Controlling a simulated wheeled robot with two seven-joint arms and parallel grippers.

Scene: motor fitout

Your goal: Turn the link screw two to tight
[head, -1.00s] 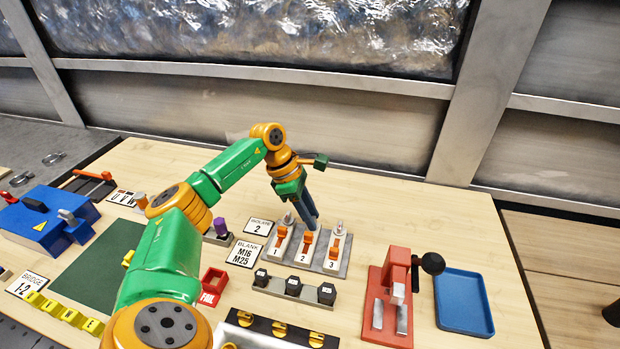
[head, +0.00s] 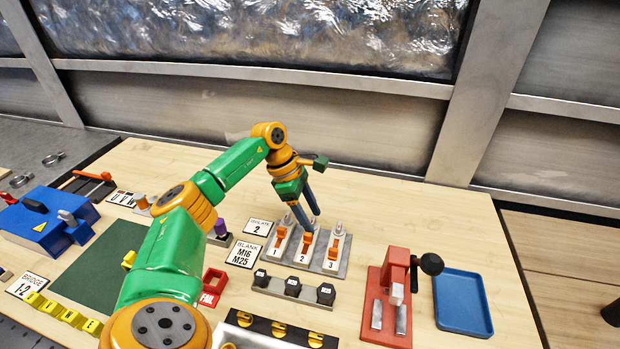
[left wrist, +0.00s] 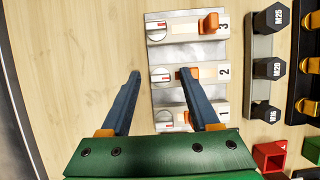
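The link plate (head: 333,262) carries three white strips numbered 1, 2 and 3, each with an orange link and a round silver screw. In the left wrist view, link screw two (left wrist: 161,75) is a silver head with a red mark, on strip 2 (left wrist: 207,72). My left gripper (head: 308,222) points down above the plate's far end. It is open and empty; in the left wrist view its fingertips (left wrist: 160,74) appear on either side of screw two, and I cannot tell their height above it. The right finger partly covers the orange link two (left wrist: 194,72). My right gripper is not in view.
An "ISOLATE 2" card (head: 258,227) lies left of the plate. A rack of black plugs (head: 293,287) stands in front. A red press (head: 392,300) and a blue tray (head: 462,303) are to the right. The wood behind the plate is clear.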

